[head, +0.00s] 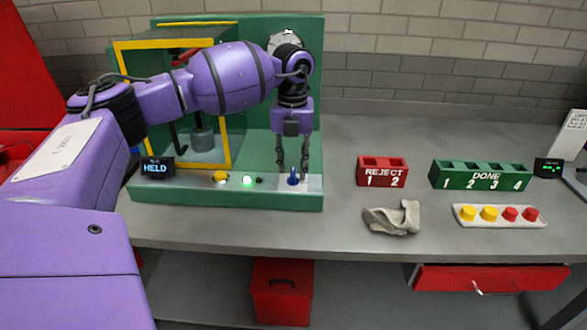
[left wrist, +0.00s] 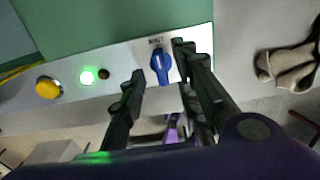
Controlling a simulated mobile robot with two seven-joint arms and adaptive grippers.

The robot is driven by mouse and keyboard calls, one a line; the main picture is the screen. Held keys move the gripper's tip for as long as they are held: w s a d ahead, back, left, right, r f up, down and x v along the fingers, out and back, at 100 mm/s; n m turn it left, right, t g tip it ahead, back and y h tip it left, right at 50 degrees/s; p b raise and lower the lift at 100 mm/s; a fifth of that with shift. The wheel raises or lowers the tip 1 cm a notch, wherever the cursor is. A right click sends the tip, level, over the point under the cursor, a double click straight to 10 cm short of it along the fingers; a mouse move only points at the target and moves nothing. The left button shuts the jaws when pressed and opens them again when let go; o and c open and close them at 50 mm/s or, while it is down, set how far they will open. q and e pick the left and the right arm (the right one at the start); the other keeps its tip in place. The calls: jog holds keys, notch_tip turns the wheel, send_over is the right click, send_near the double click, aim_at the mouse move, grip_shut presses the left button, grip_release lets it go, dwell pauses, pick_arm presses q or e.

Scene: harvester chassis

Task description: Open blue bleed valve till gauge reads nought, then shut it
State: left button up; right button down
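The blue bleed valve (head: 292,180) is a small upright handle on the pale front strip of the green rig. In the left wrist view the blue handle (left wrist: 161,66) lies between my fingers, under a small label that is hard to read. My left gripper (head: 293,168) points down over the valve, open, with one finger on each side; gaps show between the fingers and the handle in the wrist view. A round gauge (head: 285,37) at the top of the rig is mostly covered by my left arm, and its reading cannot be made out. My right gripper is not in view.
A yellow button (head: 221,177), a lit green lamp (head: 247,180) and a display reading HELD (head: 157,168) sit left of the valve. A crumpled cloth (head: 393,218), red REJECT rack (head: 382,171), green DONE rack (head: 481,176) and tray of caps (head: 499,216) lie right.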

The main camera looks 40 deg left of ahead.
pick_arm(q)
jog(key=shift+f, duration=1.1)
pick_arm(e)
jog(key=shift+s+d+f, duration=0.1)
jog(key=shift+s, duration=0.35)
pick_arm(q)
jog(key=shift+c, duration=0.2)
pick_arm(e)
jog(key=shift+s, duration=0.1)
